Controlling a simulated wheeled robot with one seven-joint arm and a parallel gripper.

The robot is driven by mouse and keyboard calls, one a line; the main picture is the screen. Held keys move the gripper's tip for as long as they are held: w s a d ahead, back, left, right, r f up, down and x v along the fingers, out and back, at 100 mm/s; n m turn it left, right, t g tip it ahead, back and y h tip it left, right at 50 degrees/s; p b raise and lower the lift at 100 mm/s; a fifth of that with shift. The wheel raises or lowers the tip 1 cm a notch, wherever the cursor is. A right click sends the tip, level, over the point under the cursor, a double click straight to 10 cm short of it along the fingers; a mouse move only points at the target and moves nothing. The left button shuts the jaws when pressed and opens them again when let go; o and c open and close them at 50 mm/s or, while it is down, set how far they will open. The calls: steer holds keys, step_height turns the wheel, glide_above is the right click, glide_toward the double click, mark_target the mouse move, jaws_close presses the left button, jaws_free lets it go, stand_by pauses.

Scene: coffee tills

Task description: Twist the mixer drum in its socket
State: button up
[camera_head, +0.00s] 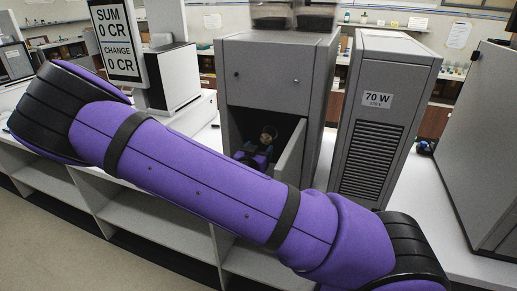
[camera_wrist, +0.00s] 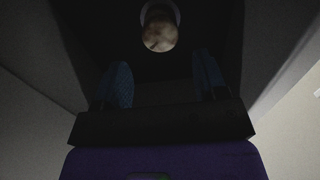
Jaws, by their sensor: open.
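The mixer drum (camera_wrist: 160,33) shows in the wrist view as a pale brown, rounded piece in a light ring, at the back of a dark cavity. My gripper (camera_wrist: 163,72) has its two blue fingers spread apart. The fingertips sit short of the drum, one toward each side of it, with nothing between them. In the head view the drum appears as a small round piece (camera_head: 268,134) inside the open compartment of the grey machine (camera_head: 275,68). My purple wrist is just below it there, and the fingers are hard to make out.
The compartment's door (camera_head: 291,156) stands open on the right side. Dark cavity walls are close on both sides. A grey 70 W unit (camera_head: 384,115) stands to the right, and a till display (camera_head: 117,40) to the left. Open shelves lie below the counter.

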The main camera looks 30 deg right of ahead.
mark_target(265, 140)
steer(key=x, duration=0.9)
steer(key=shift+d, duration=0.1)
steer(key=c, duration=0.4)
